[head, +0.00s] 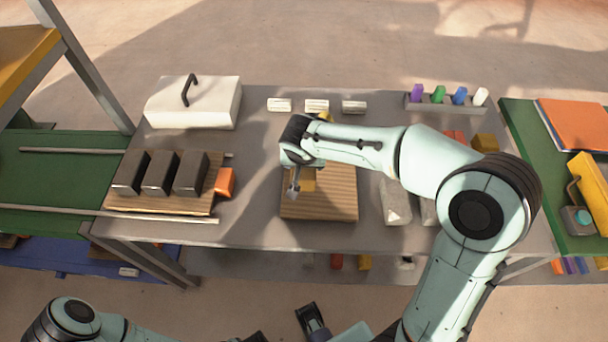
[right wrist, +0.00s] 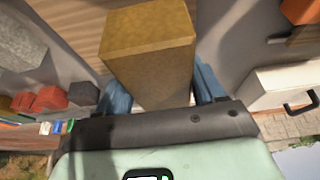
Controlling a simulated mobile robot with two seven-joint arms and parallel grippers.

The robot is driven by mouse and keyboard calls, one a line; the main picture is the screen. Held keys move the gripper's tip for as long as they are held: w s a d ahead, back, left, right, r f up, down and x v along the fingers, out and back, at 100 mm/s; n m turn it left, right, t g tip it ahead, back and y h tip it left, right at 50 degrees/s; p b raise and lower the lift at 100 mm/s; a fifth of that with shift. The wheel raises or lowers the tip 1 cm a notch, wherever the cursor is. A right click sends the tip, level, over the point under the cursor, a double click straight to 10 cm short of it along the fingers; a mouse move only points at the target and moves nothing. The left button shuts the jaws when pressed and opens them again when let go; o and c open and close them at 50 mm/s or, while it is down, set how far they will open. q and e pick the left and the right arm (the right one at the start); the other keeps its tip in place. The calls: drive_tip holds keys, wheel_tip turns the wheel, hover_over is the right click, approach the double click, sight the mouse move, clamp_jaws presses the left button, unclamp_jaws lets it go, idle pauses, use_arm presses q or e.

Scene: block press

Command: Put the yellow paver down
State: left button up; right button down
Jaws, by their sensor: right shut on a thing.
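The yellow paver (head: 309,183) is over the wooden board (head: 325,208) in the middle of the table, partly hidden by my right arm. In the right wrist view, the paver (right wrist: 150,55) sits between the two blue fingers of my right gripper (right wrist: 160,85), which is shut on it. The board (right wrist: 85,25) shows behind it. I cannot tell whether the paver touches the board. My left gripper (head: 313,320) is at the bottom of the head view, away from the table; whether it is open does not show.
A white case (head: 192,104) stands back left. Grey blocks (head: 396,203) lie right of the middle board. Another yellow block (head: 485,143) is farther right. A rack (head: 445,104) holds coloured pieces behind.

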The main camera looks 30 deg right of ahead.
sight(303, 170)
drive_tip(key=shift+f+b, duration=0.4)
drive_tip(key=shift+f, duration=2.4)
drive_tip(key=shift+w+f, duration=0.1)
drive_tip(key=shift+f+b, duration=0.1)
drive_tip(key=shift+b, duration=0.2)
drive_tip(key=shift+c, duration=0.6)
unclamp_jaws()
drive_tip(key=shift+r+p, duration=0.2)
drive_tip(key=shift+p, duration=0.15)
drive_tip(key=p+v, duration=0.1)
drive_tip(key=v, duration=1.1)
